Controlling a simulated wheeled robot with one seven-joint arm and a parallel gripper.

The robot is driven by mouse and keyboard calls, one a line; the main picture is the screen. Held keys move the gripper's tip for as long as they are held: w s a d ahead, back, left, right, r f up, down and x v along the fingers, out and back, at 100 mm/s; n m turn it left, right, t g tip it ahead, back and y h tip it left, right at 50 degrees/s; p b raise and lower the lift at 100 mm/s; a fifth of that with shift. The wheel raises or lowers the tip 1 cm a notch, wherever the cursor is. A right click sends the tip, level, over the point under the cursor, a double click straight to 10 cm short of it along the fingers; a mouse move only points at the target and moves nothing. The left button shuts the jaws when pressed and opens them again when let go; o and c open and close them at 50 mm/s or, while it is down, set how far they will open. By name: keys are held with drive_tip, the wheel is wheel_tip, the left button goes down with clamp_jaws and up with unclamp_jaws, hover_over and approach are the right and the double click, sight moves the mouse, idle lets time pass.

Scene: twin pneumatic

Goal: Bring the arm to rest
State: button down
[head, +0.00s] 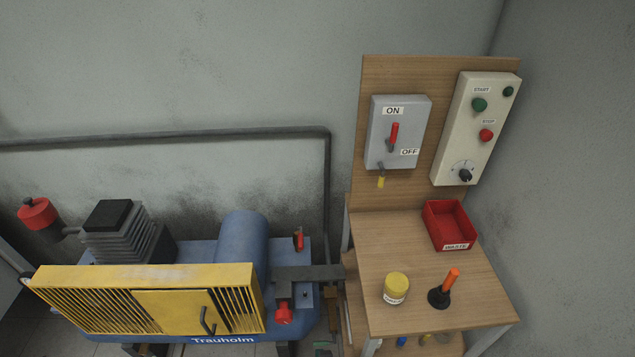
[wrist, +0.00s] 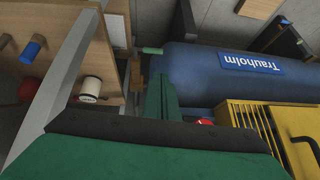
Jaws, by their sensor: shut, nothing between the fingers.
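My gripper (wrist: 162,92) shows in the wrist view, with its green fingers close together at the centre. It is shut and empty. Behind its fingertips is the blue compressor tank (wrist: 215,75), marked "Trauholm"; whether the fingers touch it I cannot tell. My gripper is not clearly visible in the head view, where the same tank (head: 245,240) stands at the lower left behind a yellow guard (head: 100,300).
The wooden bench (head: 400,245) carries a red waste tray (head: 449,226), a yellow-lidded jar (head: 396,288) and an orange-handled tool (head: 450,280). Above it are a grey switch box (head: 409,132) and a control box (head: 477,125). A dark pipe (head: 230,135) runs along the wall.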

approach(319, 344)
drive_tip(key=x, duration=0.5)
drive_tip(key=shift+w+a+r, duration=0.2)
drive_tip(key=shift+w+r, duration=0.1)
drive_tip(key=shift+w, duration=0.05)
drive_tip(key=shift+w+f, duration=0.3)
drive_tip(key=shift+f, duration=0.3)
drive_tip(key=shift+s+d+f, duration=0.1)
drive_tip(key=shift+f, duration=0.1)
drive_tip(key=shift+s, duration=0.25)
drive_tip(key=s+r+t+h, duration=0.1)
drive_tip(key=s+r+t, duration=0.1)
drive_tip(key=s+r, duration=0.5)
drive_tip(key=s+r+t, duration=0.2)
drive_tip(key=s+r, duration=0.1)
drive_tip(key=s, duration=0.8)
drive_tip(key=s+r+t, duration=0.1)
drive_tip(key=s+r, duration=0.3)
drive_tip(key=r, duration=0.3)
drive_tip(key=s+r+t, duration=0.2)
drive_tip(key=s+r, duration=0.2)
drive_tip(key=r, duration=0.4)
drive_tip(key=s+a+r+t, duration=0.1)
drive_tip(key=s+r, duration=0.2)
drive_tip(key=r, duration=0.5)
drive_tip(key=shift+s+t, duration=0.3)
drive_tip(key=shift+s, duration=0.1)
